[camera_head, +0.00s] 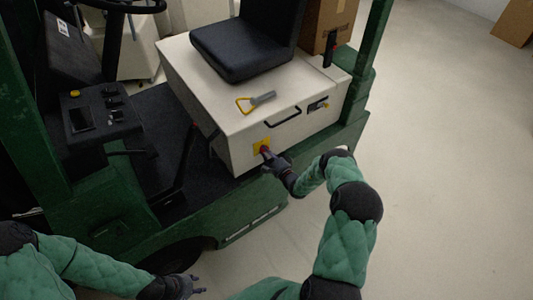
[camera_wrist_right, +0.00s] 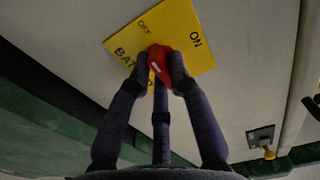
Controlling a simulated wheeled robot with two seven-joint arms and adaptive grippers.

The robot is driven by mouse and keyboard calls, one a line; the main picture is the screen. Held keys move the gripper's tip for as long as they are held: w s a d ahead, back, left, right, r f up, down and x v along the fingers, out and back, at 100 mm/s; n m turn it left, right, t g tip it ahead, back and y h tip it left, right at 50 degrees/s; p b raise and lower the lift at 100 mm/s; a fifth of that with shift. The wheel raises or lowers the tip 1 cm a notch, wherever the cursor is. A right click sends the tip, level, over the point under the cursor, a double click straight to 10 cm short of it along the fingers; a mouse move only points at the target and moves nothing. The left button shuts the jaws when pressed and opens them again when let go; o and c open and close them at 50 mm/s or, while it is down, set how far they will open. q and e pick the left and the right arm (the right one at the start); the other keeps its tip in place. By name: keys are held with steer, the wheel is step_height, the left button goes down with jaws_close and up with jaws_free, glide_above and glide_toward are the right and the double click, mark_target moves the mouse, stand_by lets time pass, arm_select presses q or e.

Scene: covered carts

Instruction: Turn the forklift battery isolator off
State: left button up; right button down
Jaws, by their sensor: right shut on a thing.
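The battery isolator is a red knob (camera_wrist_right: 158,58) on a yellow plate (camera_wrist_right: 186,22) fixed to the cream side panel. The plate reads OFF at its top left, ON at its right and part of a word starting BAT at its left. In the head view the yellow plate (camera_head: 258,147) is low on the seat box. My right gripper (camera_head: 268,156) is at the plate; in the wrist view its fingers (camera_wrist_right: 161,66) close around the red knob. A pale mark shows on the knob, but its setting is hard to read. My left gripper (camera_head: 195,286) is empty, fingers spread, low in front of the forklift.
The green forklift (camera_head: 235,215) has a black seat (camera_head: 240,50) on a cream box (camera_head: 205,95). A yellow-handled grey tool (camera_head: 257,102) lies on the box.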

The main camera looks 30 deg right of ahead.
stand_by(0.3)
steer(key=c, duration=1.1)
jaws_free()
steer(key=shift+c, duration=0.2)
steer(key=shift+s, duration=0.1)
steer(key=s, duration=1.1)
steer(key=shift+s+d, duration=0.4)
steer(key=shift+d, duration=0.05)
